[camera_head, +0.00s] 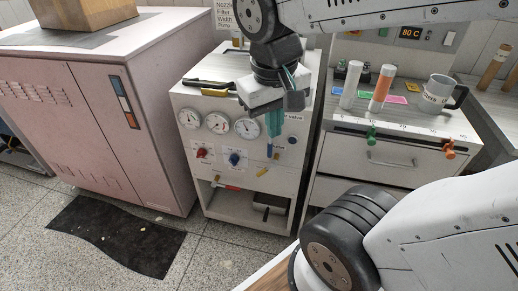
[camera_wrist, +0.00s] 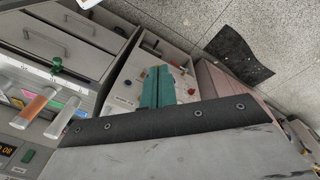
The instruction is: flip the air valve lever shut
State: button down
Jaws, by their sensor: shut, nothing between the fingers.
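The white cabinet's front panel (camera_head: 215,152) has a partly covered label ending in "valve" at its upper right. Below that label a small blue part (camera_head: 269,150) and a yellow lever-like piece (camera_head: 262,171), tilted down to the left, show under my gripper (camera_head: 274,134). My gripper's teal fingers are closed together, empty, and point down in front of the panel's right part. They hide part of the valve, and I cannot tell whether they touch it. In the wrist view the teal fingers (camera_wrist: 157,88) cover the valve area of the panel.
Several round gauges (camera_head: 218,123), a red knob (camera_head: 202,153) and a blue knob (camera_head: 235,158) sit left of the valve. A pink cabinet (camera_head: 95,110) stands left. A drawer unit (camera_head: 375,165) with rolls and a mug (camera_head: 437,92) stands right. A dark mat (camera_head: 115,237) lies on the floor.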

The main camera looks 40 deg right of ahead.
aim_at(270, 144)
jog(key=w+d+f+m+h, duration=0.3)
jog(key=w+f, duration=0.9)
jog(key=w, duration=0.1)
jog(key=w+d+f+m+g+h, duration=0.1)
jog(key=w+d+f+m+h, duration=0.2)
jog(key=w+f, duration=0.9)
jog(key=shift+w+m, duration=0.8)
jog(key=shift+w, duration=0.05)
jog(key=shift+f, duration=0.15)
jog(key=s+d+f, duration=0.3)
jog(key=d+f, duration=0.5)
jog(key=d, duration=0.1)
